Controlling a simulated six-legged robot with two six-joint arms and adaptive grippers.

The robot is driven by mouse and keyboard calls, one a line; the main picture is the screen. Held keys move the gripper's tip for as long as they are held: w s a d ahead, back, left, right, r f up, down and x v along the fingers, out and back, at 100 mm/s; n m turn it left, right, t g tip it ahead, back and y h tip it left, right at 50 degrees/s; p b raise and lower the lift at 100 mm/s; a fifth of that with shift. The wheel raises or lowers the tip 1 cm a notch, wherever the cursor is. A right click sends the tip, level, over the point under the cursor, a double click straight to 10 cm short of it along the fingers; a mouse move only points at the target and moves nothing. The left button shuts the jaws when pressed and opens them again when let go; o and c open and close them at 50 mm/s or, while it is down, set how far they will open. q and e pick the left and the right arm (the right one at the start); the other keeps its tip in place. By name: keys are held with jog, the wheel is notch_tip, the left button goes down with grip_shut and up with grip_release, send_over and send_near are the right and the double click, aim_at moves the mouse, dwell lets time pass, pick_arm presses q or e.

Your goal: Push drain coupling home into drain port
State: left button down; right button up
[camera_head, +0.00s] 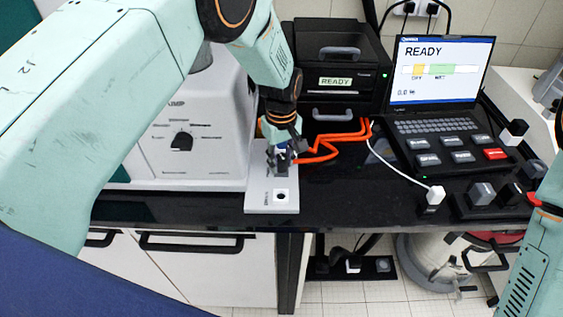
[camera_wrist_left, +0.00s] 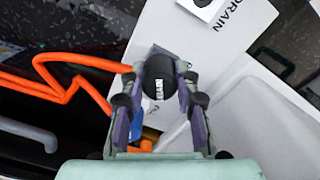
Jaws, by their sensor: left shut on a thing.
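The drain coupling (camera_wrist_left: 158,78) is a dark, round-ended piece with white lettering. My left gripper (camera_head: 281,160) is shut on it above the pale panel (camera_head: 258,200), and its fingers (camera_wrist_left: 160,82) flank the coupling in the left wrist view. In the head view the fingers mostly hide the coupling. The drain port (camera_head: 281,196) is a small white square with a dark hole, nearer the front edge of the panel. Its edge (camera_wrist_left: 204,3) shows at the top of the left wrist view beside the word DRAIN. The coupling is apart from the port. My right gripper is out of view.
An orange hose (camera_head: 335,143) runs right from near my left gripper. A grey pump housing (camera_head: 195,130) stands left, a black machine (camera_head: 341,80) behind. A laptop (camera_head: 440,90) reads READY. A white cable plug (camera_head: 435,194) and several small blocks are at the right.

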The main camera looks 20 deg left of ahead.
aim_at(281, 156)
pick_arm(q)
jog(key=shift+r, duration=0.2)
jog(key=shift+r+p, duration=2.3)
jog(key=shift+r, duration=0.6)
jog(key=shift+r+p, duration=1.2)
jog(key=shift+r, duration=0.3)
jog(key=shift+f, duration=0.1)
